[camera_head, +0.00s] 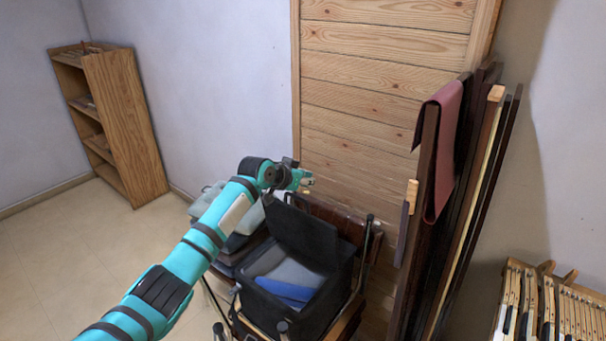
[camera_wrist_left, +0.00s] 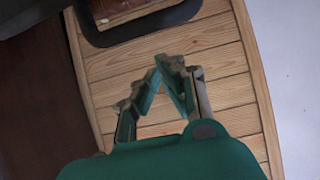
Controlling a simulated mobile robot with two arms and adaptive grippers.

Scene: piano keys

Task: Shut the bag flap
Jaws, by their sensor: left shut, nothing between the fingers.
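A black bag (camera_head: 338,285) stands open on a chair, with grey and blue cloth (camera_head: 288,278) showing inside. Its dark flap (camera_head: 303,236) is raised and leans up at the back of the opening, toward the wooden panel. My left gripper (camera_head: 306,182) is shut and empty, above and behind the top edge of the flap. It looks apart from the flap, though the arm covers part of the flap's left side. In the left wrist view, the closed fingers (camera_wrist_left: 169,65) meet at the tips in front of wooden planks. My right gripper is not in view.
A wooden panel (camera_head: 380,85) stands close behind the chair (camera_head: 361,238). Folded cloth (camera_head: 240,238) lies left of the bag. Upright boards with a red cloth (camera_head: 447,150) stand at right, near piano keys (camera_head: 560,310). A bookshelf (camera_head: 128,125) is far left. The left floor is clear.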

